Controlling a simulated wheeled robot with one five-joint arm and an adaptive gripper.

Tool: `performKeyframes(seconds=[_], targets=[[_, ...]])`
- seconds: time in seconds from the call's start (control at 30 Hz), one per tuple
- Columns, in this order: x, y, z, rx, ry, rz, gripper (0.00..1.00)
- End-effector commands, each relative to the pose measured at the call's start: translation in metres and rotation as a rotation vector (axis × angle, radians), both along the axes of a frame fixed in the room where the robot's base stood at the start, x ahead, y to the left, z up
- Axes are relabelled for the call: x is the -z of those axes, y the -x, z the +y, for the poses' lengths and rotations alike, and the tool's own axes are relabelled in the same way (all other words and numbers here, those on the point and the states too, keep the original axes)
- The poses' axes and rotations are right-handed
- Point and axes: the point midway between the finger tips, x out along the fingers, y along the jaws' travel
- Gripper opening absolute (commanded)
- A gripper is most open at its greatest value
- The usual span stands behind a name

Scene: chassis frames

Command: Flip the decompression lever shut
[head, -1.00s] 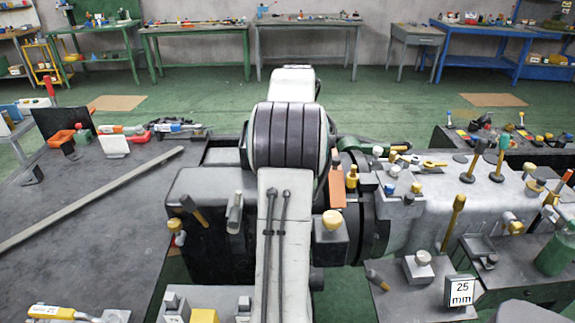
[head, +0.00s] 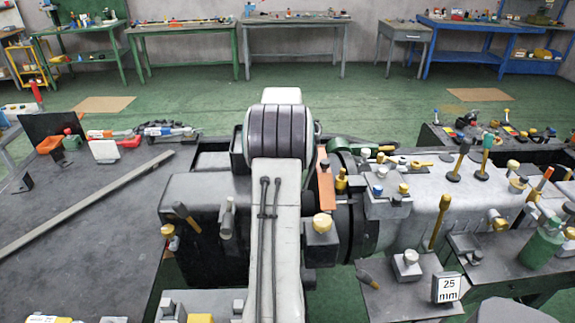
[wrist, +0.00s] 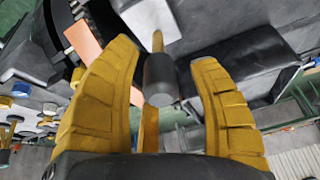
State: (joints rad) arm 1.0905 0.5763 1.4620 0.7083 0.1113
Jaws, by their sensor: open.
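In the wrist view, my gripper (wrist: 163,52) is open, its two yellow fingers spread. A lever-like piece with a thick grey cylinder (wrist: 159,78) and a yellow tip (wrist: 157,42) shows between the fingers. Neither finger clearly touches it. In the head view my arm hides the gripper. A grey cylindrical lever (head: 227,217) and a lever with a dark handle (head: 185,216) stand on the dark block left of my arm. I cannot tell which lever is the decompression lever, or which one shows between the fingers.
An orange-brown plate (head: 325,187), a yellow-knobbed block (head: 321,240) and a tall yellow lever (head: 440,220) stand right of my arm. A block marked 25 mm (head: 446,287) is at the lower right. A long bar (head: 85,203) lies on the left table.

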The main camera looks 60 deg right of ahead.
Motion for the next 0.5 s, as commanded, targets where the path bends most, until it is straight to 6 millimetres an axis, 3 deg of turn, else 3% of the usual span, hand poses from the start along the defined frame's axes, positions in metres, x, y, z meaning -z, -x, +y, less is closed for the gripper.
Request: performKeyframes(seconds=[0.5], targets=[[0.0105,-0.0020,-0.0036,-0.001,0.001,0.000,0.58]])
